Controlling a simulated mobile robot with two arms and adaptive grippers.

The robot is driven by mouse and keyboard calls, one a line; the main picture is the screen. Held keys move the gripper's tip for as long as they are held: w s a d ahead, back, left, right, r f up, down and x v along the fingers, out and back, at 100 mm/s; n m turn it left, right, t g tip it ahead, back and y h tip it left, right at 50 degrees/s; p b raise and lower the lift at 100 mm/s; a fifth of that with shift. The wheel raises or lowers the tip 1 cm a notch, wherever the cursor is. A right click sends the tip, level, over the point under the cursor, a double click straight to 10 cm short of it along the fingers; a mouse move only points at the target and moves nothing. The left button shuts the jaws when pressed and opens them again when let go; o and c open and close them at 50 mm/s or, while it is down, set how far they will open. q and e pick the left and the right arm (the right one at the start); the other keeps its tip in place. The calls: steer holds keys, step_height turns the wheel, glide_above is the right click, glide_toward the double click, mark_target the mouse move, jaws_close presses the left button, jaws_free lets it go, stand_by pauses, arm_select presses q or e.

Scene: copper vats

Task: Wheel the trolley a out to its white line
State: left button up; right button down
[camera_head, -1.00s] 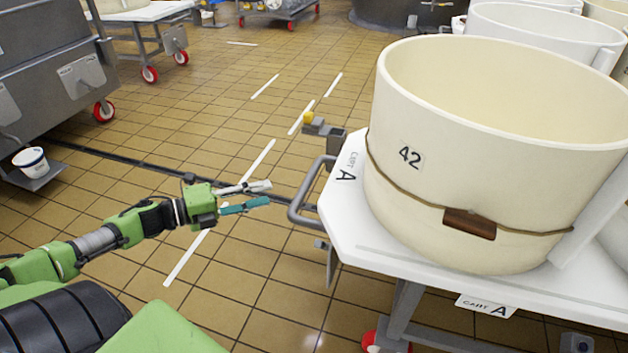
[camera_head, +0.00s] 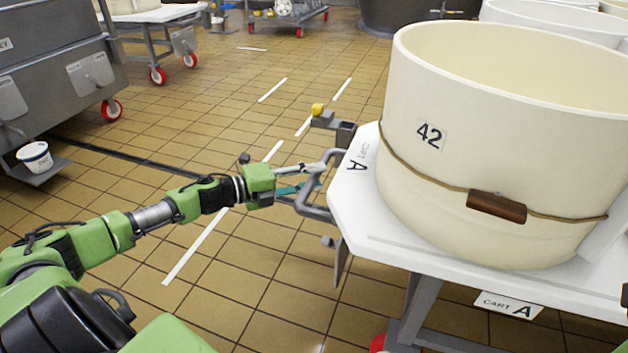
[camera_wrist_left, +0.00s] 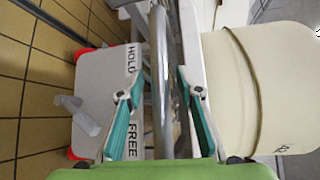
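Trolley A (camera_head: 357,215) is a white-topped cart at the right, marked "CART A", with a grey tubular handle (camera_head: 301,201) on its left end. A large cream vat marked 42 (camera_head: 440,165) stands on it. My left gripper (camera_head: 318,176) is at the handle. In the left wrist view the handle bar (camera_wrist_left: 160,60) runs between the two open teal fingers (camera_wrist_left: 157,88), with gaps beside it. A grey plate lettered HOLD and FREE (camera_wrist_left: 115,75) with a pale lever (camera_wrist_left: 78,115) is beside it. White floor lines (camera_head: 195,246) lie left of the trolley.
A grey steel tank cart (camera_head: 50,85) with red wheels stands at the left, with a small white bucket (camera_head: 35,157) on its low shelf. More carts stand at the back. A dark floor channel (camera_head: 130,157) crosses the tiles. The tiled floor left of the trolley is open.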

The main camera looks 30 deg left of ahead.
arm_select(q)
steer(key=shift+w+d, duration=0.15)
steer(key=shift+w, duration=0.1)
jaws_close()
